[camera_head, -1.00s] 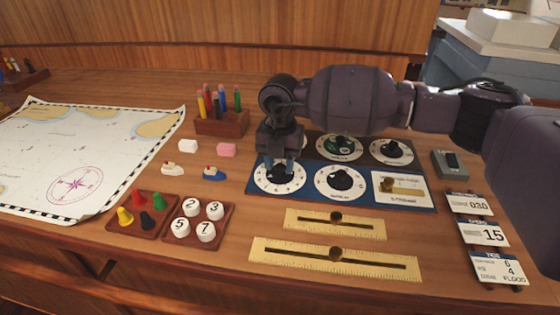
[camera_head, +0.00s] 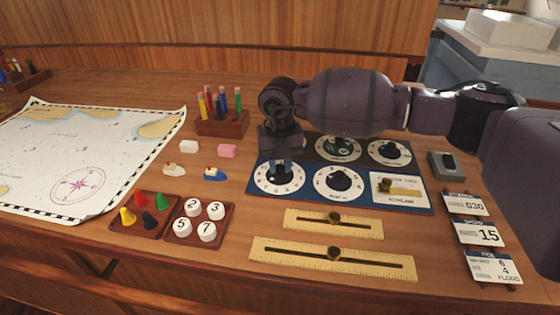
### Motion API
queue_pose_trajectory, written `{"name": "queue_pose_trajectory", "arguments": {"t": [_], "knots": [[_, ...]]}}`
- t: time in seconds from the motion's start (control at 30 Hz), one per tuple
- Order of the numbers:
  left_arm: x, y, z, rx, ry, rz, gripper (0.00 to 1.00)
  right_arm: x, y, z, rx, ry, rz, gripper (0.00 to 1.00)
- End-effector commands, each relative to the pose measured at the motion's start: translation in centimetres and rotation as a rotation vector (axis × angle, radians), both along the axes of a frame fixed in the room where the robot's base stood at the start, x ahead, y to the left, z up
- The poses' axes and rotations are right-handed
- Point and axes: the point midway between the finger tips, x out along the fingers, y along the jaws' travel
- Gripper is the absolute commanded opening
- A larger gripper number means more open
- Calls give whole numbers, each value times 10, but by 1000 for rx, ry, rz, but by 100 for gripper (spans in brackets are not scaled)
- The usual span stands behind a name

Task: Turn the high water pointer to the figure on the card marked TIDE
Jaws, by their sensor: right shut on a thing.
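My right gripper (camera_head: 279,171) reaches down from above onto the left dial (camera_head: 262,183) of the blue panel and is shut on its black pointer knob (camera_head: 279,177). The gripper hides part of that dial and its pointer. A second white dial (camera_head: 327,188) with a black knob sits to its right on the same panel; its label is too small to read surely. The card marked TIDE (camera_head: 491,268) lies at the lower right and shows 6, 4 and FLOOD on separate lines. My left gripper is not in view.
A slider panel (camera_head: 402,198) fills the blue panel's right end. Two brass rulers (camera_head: 300,253) lie in front. Trays of pegs (camera_head: 127,230) and numbered caps (camera_head: 180,239), a chart (camera_head: 35,165) and a pencil holder (camera_head: 222,129) are to the left. Other cards (camera_head: 479,233) lie behind the TIDE card.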

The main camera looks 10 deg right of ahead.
Motion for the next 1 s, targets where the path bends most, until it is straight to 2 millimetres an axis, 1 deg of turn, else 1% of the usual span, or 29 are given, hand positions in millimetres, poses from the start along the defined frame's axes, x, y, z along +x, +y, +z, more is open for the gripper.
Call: {"name": "queue_pose_trajectory", "arguments": {"t": [0.2,0.5,0.8,1.0], "knots": [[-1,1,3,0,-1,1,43,0,0,1,0,-1,204,1],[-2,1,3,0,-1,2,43,0,0,0,1,-1,456,1],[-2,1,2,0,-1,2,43,0,0,0,1,-1,617,1],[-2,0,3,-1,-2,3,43,0,0,0,1,-2,665,1]]}}
